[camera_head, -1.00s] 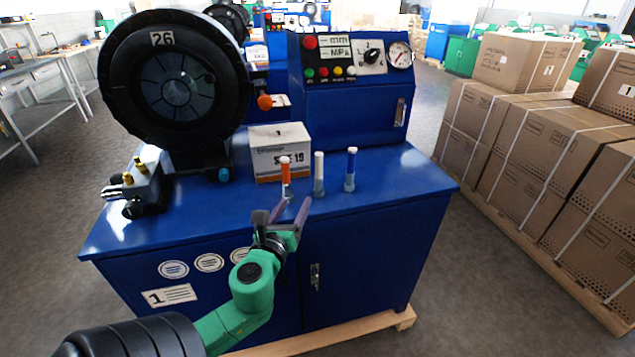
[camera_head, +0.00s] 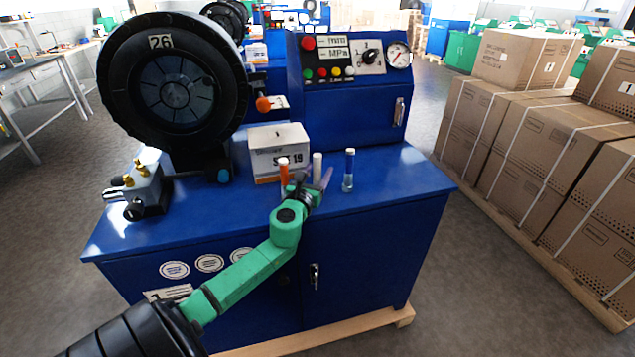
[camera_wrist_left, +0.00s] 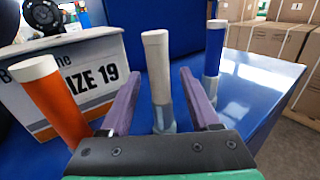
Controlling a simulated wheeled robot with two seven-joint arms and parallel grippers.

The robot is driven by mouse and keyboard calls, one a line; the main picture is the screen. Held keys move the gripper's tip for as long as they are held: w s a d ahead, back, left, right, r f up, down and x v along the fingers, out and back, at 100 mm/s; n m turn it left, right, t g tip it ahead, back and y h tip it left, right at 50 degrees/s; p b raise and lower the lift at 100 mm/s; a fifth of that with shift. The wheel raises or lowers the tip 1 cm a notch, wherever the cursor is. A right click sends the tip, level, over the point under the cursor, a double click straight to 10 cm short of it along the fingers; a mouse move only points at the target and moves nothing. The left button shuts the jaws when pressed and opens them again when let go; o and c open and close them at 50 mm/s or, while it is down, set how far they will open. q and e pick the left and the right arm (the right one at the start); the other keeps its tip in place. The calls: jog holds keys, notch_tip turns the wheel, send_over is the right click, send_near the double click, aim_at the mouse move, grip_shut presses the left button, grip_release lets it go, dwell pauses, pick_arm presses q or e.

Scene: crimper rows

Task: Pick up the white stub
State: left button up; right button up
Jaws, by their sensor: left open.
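The white stub (camera_head: 317,166) stands upright on the blue bench top, between an orange stub (camera_head: 284,171) and a blue stub (camera_head: 350,168). In the left wrist view the white stub (camera_wrist_left: 157,66) has a grey lower sleeve and rises between the two purple fingers of my left gripper (camera_wrist_left: 157,92). My left gripper (camera_head: 311,180) is open, with a finger on each side of the white stub and gaps visible. In the head view the gripper hides the white stub's lower part. My right gripper is not in view.
A white box marked SIZE 19 (camera_head: 278,146) stands close behind the orange stub. The orange (camera_wrist_left: 55,100) and blue (camera_wrist_left: 214,50) stubs flank the fingers closely. The crimper (camera_head: 178,85) is at left. The bench's right front is clear.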

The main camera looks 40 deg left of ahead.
pick_arm(q)
jog(key=shift+s+r, duration=0.1)
grip_shut()
